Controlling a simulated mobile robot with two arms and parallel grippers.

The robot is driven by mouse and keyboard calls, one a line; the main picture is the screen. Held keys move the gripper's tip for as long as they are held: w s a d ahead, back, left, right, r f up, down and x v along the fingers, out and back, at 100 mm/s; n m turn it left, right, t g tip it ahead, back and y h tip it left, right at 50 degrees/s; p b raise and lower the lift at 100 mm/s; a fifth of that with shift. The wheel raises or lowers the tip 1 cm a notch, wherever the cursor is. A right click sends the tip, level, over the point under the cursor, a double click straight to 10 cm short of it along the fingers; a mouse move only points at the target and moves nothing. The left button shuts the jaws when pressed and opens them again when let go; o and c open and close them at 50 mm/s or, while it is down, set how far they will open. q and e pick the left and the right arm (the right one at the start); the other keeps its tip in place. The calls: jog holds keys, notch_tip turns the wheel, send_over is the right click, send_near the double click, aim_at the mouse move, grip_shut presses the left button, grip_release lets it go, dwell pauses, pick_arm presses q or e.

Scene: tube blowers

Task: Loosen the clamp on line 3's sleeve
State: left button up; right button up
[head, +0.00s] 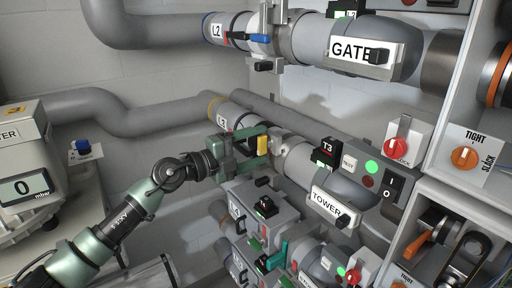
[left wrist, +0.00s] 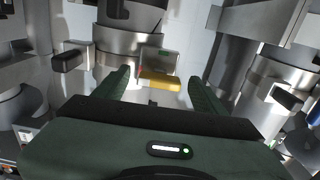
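The middle pipe (head: 170,110) carries a label (head: 223,121) that starts with L; its digit is hard to read. A yellow clamp lever (head: 263,145) shows on its sleeve beside my left gripper (head: 255,150). In the left wrist view the yellow lever (left wrist: 160,80) is ahead, between the two green fingers of my left gripper (left wrist: 163,85). The fingers are apart, with visible gaps on both sides of the lever. The metal sleeve (left wrist: 118,45) is behind it. My gripper hides part of the clamp in the head view. My right gripper is not in view.
The upper pipe, labelled L2 (head: 216,31), has a blue lever (head: 260,38). Right of the clamp are a T3 box (head: 327,152), a TOWER sign (head: 330,207) and a red knob (head: 397,147). Boxes (head: 265,207) crowd below. A gauge (head: 25,188) reading 0 stands left.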

pick_arm(q)
jog(key=shift+a, duration=0.1)
jog(key=b+v, duration=0.3)
jog(key=v, duration=0.4)
jog(key=shift+s+a, duration=0.2)
jog(key=shift+s, duration=0.05)
